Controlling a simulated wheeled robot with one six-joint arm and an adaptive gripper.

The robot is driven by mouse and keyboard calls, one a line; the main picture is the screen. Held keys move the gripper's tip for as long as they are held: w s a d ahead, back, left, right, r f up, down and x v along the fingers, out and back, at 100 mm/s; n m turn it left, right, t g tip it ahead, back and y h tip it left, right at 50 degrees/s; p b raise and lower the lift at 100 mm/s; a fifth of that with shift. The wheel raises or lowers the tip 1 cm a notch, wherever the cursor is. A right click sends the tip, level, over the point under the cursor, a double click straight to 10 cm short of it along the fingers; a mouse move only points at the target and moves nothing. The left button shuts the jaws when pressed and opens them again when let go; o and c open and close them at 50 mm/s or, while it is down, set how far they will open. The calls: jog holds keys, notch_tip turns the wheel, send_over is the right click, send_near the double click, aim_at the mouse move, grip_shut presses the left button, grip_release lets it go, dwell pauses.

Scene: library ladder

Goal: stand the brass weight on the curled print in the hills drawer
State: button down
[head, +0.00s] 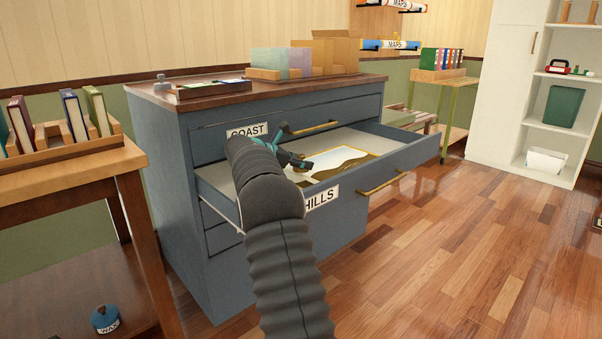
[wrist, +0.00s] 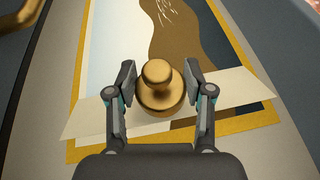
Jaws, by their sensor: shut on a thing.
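The hills drawer (head: 405,160) is pulled open from the blue-grey cabinet, its HILLS label (head: 320,198) on the front. The print (head: 348,160), brown and pale with a yellow border, lies inside; it also shows in the wrist view (wrist: 185,40). Its near edge is curled (wrist: 88,121), a pale band across the picture. My gripper (wrist: 160,76) is shut on the brass weight (wrist: 158,90), a round body with a knob, seen from above. The weight is upright over the print's curled edge; I cannot tell whether it touches. In the head view my gripper (head: 297,162) is inside the drawer.
The cabinet top (head: 215,87) holds a tray (head: 212,90) and several boxes (head: 330,50). The closed COAST drawer (head: 290,128) is just above the open one. A wooden table with books (head: 60,150) stands at left. The floor at right is clear.

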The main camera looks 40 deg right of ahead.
jog(key=shift+f+b, duration=0.35)
jog(key=shift+f, duration=1.3)
jog(key=shift+f, duration=0.2)
jog(key=shift+c, duration=2.2)
grip_release()
jog(key=shift+r, duration=0.2)
jog(key=p+v, duration=0.1)
jog(key=v, duration=1.1)
